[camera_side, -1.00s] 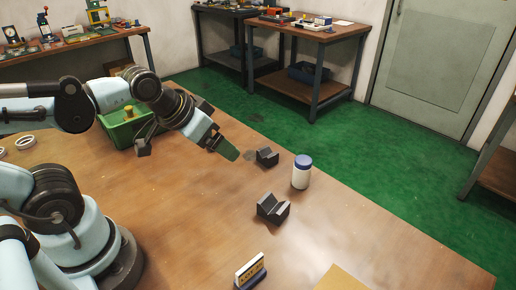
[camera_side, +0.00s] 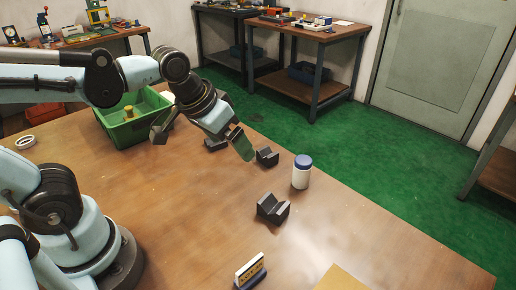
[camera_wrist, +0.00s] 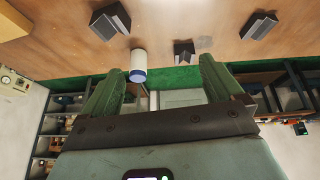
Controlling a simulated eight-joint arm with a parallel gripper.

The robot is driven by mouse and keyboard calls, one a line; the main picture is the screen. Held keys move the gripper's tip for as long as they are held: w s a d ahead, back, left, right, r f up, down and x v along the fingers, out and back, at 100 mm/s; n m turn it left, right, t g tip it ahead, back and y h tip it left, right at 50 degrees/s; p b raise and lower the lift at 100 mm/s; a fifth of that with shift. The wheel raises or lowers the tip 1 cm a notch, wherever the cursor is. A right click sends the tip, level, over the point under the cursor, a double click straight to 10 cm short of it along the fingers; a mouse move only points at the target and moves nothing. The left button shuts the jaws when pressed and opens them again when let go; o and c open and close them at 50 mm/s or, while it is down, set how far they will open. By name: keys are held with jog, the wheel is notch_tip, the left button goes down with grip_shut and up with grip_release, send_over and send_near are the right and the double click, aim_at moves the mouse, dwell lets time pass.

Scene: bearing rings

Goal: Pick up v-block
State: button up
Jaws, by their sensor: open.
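Several dark grey v-blocks are on the wooden table. One v-block (camera_side: 267,156) sits just right of my gripper (camera_side: 243,144), and another v-block (camera_side: 272,208) lies nearer the front. A third dark block (camera_side: 215,145) is partly hidden behind my gripper. The wrist view shows three blocks: a left one (camera_wrist: 110,20), a middle one (camera_wrist: 184,50) and a right one (camera_wrist: 260,24). My gripper's green fingers (camera_wrist: 160,82) are spread apart with nothing between them. It hangs above the table, pointing down and to the right.
A white bottle with a blue lid (camera_side: 301,171) stands right of the v-blocks; it also shows in the wrist view (camera_wrist: 138,65). A green bin (camera_side: 130,130) is behind my arm. A small sign (camera_side: 250,271) stands at the front.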

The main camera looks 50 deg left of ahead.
jog(key=w+d+f+n+g, duration=0.1)
jog(key=w+d+f+g, duration=0.1)
jog(key=w+d+g, duration=0.45)
jog(key=t, duration=0.1)
send_over(273, 208)
jog(key=shift+n, duration=0.3)
jog(key=f, duration=0.6)
jog(key=shift+w+f, duration=0.2)
jog(key=shift+f, duration=0.15)
jog(key=shift+s+f, duration=0.2)
jog(key=shift+f, duration=2.55)
jog(key=shift+c, duration=0.2)
jog(key=c, duration=1.6)
jog(key=shift+r, duration=0.1)
